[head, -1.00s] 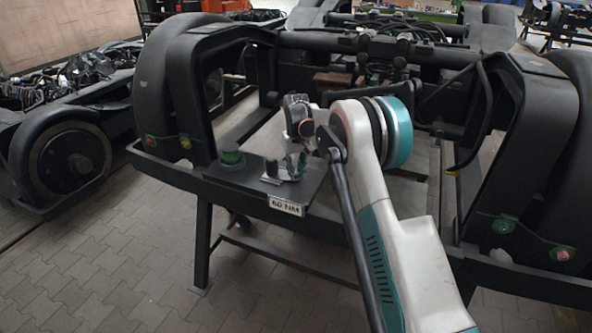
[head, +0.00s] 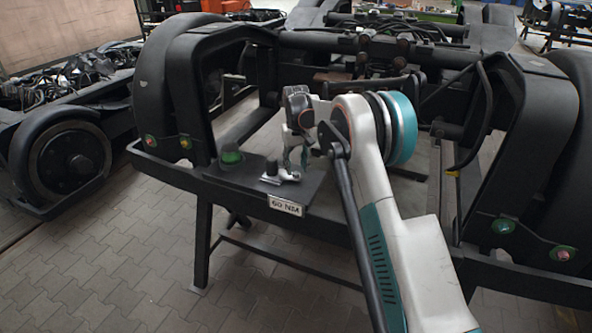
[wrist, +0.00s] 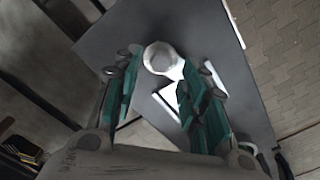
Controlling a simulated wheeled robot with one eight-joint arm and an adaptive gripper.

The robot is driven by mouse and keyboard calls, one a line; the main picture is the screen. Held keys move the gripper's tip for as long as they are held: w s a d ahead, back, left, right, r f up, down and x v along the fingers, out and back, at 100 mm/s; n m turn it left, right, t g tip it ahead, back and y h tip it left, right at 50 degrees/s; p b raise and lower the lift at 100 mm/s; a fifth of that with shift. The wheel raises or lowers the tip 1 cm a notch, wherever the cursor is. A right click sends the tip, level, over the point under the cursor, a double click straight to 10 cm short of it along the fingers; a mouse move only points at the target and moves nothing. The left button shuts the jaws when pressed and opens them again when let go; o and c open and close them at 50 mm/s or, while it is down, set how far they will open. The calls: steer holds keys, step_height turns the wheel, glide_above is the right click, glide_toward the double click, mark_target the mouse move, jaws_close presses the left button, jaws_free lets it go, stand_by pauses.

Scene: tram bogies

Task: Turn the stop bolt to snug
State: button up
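A small pale metal bracket (head: 272,178) sits on the dark plate (head: 312,188), beside a short black cylinder (head: 271,166). My gripper (head: 295,168) points down just above the right part of the bracket. In the wrist view, a pale round head (wrist: 160,58), which looks like the stop bolt, shows between the teal fingertips at their far end. The gripper (wrist: 160,76) is open there, with a gap on both sides of the head. I cannot tell how far above it the fingers are. The bolt is hidden behind the fingers in the head view.
A green-topped round knob (head: 231,155) stands left of the bracket. A "60 NM" label (head: 286,205) is on the plate's front edge. Dark bogie frame sides (head: 200,95) rise at the left and right. A wheel (head: 68,160) of another bogie stands at the far left.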

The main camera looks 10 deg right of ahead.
mark_target(296, 172)
step_height(296, 172, up, 9)
steer(key=shift+r, duration=0.15)
stand_by(0.4)
steer(key=s+r+t, duration=0.3)
steer(key=s+r, duration=1.3)
steer(key=s, duration=0.5)
steer(key=s+f+t, duration=0.2)
steer(key=s+f, duration=0.2)
steer(key=s, duration=0.9)
steer(key=s+f+t, duration=0.2)
steer(key=s+f, duration=0.2)
steer(key=s, duration=0.9)
steer(key=shift+s+d+f+m, duration=0.15)
steer(key=shift+s+d+m, duration=0.15)
steer(key=shift+m, duration=0.1)
